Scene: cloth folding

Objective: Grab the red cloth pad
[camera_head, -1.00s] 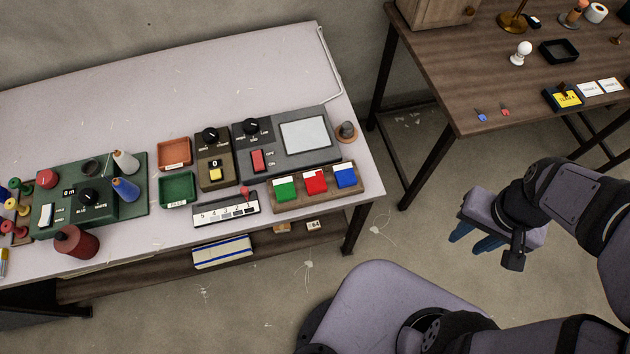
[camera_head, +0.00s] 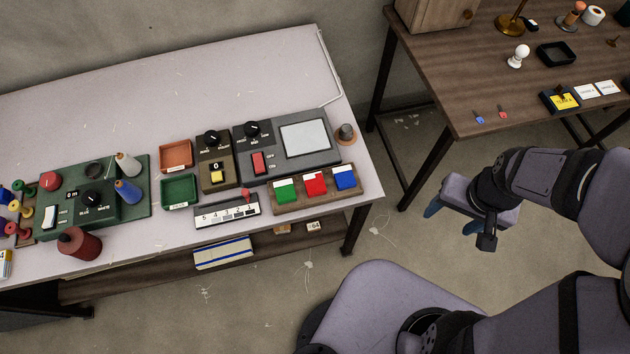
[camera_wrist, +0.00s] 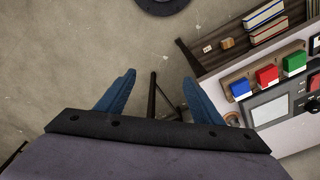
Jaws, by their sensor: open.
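The red cloth pad (camera_head: 315,184) stands in a wooden holder (camera_head: 318,201) at the front right of the white table, between a green pad (camera_head: 286,191) and a blue pad (camera_head: 344,178). In the wrist view the red pad (camera_wrist: 267,75) is at the right, between the blue pad (camera_wrist: 240,90) and the green pad (camera_wrist: 294,63). My gripper (camera_head: 437,212) is in the air to the right of the white table, well apart from the pads. In the wrist view its two blue fingers (camera_wrist: 160,92) are spread wide with nothing between them.
A grey panel with a screen (camera_head: 305,136) lies behind the holder, and a small cone (camera_head: 346,133) stands at the table's right edge. A numbered slider (camera_head: 227,211) lies left of the holder. A brown table (camera_head: 450,90) stands at the right, with open floor between the tables.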

